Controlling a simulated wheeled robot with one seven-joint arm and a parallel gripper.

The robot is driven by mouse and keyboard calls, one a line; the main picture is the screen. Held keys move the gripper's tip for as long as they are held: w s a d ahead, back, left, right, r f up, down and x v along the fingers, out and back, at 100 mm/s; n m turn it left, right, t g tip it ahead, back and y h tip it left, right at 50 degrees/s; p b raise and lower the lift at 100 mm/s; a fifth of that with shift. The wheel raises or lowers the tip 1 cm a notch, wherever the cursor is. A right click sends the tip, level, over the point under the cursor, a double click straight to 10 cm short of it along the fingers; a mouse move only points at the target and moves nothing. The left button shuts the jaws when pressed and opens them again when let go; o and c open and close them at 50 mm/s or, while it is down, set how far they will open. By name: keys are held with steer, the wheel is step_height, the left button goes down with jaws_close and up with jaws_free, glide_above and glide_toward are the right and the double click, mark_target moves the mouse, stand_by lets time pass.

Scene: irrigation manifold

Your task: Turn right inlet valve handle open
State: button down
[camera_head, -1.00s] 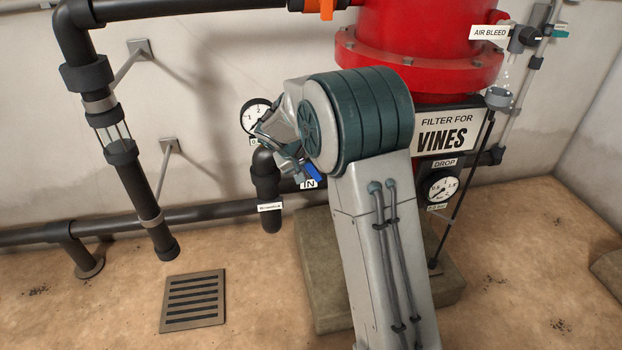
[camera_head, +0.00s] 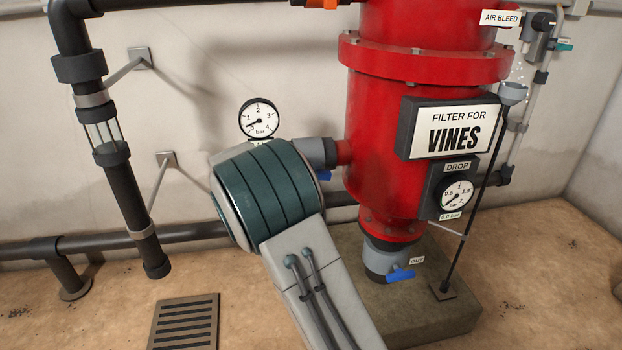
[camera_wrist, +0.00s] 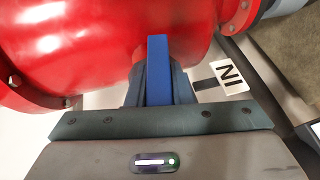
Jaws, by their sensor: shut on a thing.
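The inlet valve's blue handle (camera_wrist: 158,65) stands between my gripper's fingers (camera_wrist: 159,85) in the wrist view, and they are shut on it. An "IN" label (camera_wrist: 229,77) is just right of it. In the head view a small piece of the blue handle (camera_head: 324,176) shows under the grey inlet fitting (camera_head: 317,153), left of the red filter tank (camera_head: 395,130). My arm's round teal joint hides my gripper and most of the valve there. I cannot tell the handle's angle to the pipe.
An outlet valve with a blue handle (camera_head: 400,274) sits below the tank by the concrete plinth (camera_head: 440,315). A pressure gauge (camera_head: 259,118) is above my arm. A drop gauge (camera_head: 457,194) and a "VINES" sign (camera_head: 462,129) face forward. A floor grate (camera_head: 185,322) lies lower left.

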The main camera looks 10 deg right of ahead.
steer(key=shift+f+n+t+h+b, duration=0.15)
steer(key=shift+n+t+h+b, duration=0.2)
steer(key=shift+h, duration=0.55)
steer(key=c, duration=1.3)
jaws_free()
steer(key=p+v, duration=0.4)
steer(key=v, duration=1)
